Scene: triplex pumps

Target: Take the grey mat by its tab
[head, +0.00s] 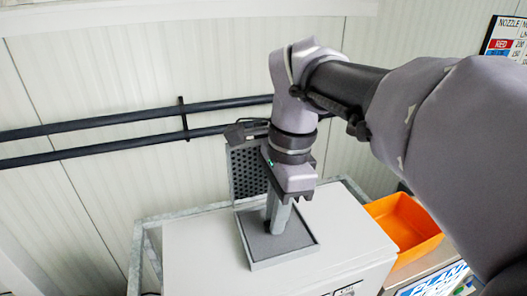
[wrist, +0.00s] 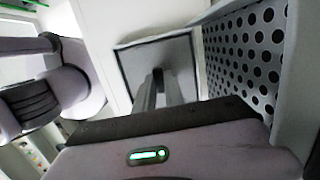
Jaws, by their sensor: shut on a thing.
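The grey mat (head: 293,239) lies flat inside a shallow grey tray (head: 284,258) on top of a white cabinet. In the wrist view the mat (wrist: 136,62) shows beyond my fingers, framed by the tray's dark rim. My gripper (head: 274,229) points down over the middle of the mat, with its fingertips at the mat's surface. In the wrist view my gripper's fingertips (wrist: 159,74) are close together around a small dark piece, which looks like the tab. The fingers hide most of the tab.
A grey perforated panel (head: 246,172) stands upright behind the tray, close to my gripper; it fills the right of the wrist view (wrist: 245,50). The white cabinet top (head: 190,245) is clear beside the tray. An orange bin (head: 405,224) sits to the right. Dark pipes (head: 100,121) run along the wall.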

